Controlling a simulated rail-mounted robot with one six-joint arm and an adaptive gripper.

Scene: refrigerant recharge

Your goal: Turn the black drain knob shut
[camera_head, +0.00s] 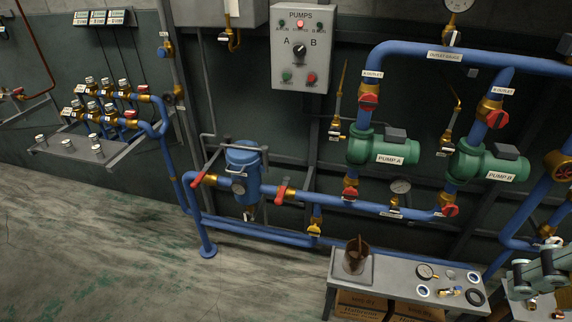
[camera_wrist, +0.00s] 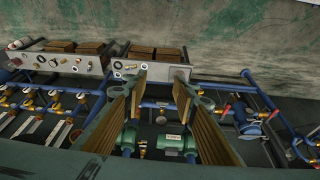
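My gripper (camera_wrist: 161,82) is open and empty in the wrist view, its two long fingers spread well apart. It points over the pump pipework, and nothing lies between the fingertips at close range. In the head view only a grey-green part of my arm shows at the lower right edge. The blue strainer vessel (camera_head: 244,172) stands left of centre, well away from that part. A small drain fitting (camera_head: 250,214) hangs under it; a black knob there is too small to tell. The vessel also shows at the right in the wrist view (camera_wrist: 245,122), where its underside is unclear.
Red-handled valves (camera_head: 284,190) flank the vessel on the blue pipes. A grey bench (camera_head: 395,268) with a brown pot, gauge and fittings stands in front. Green pumps (camera_head: 385,148) are to the right, below the panel (camera_head: 300,75). Floor is clear at left.

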